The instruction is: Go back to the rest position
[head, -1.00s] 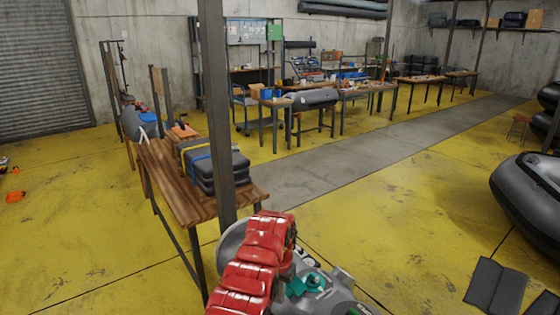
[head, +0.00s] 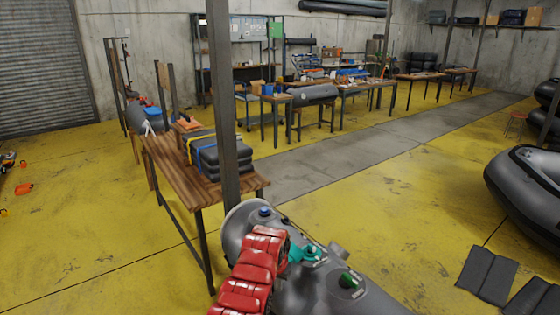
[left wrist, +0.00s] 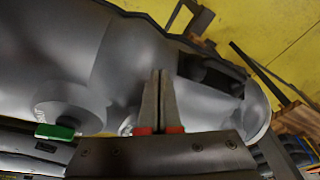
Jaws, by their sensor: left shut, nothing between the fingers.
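My left arm, in a red padded cover, rises from the bottom of the head view in front of a grey inflatable boat (head: 320,285). The boat's tube carries a blue valve, a teal fitting (head: 303,253) and a green valve (head: 349,280). The fingers are hidden in the head view. In the left wrist view my left gripper (left wrist: 160,75) has its two grey fingers together, with nothing between them. The boat's grey tube (left wrist: 65,50) lies behind them, with a green-capped valve at the left. My right gripper is not in view.
A metal post (head: 222,110) stands close beyond the boat. A wooden table (head: 190,185) beside it holds a strapped stack of dark bundles (head: 215,153). Another grey boat (head: 525,185) lies at the right, with dark flat pads (head: 488,275) nearby. Yellow floor between is clear.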

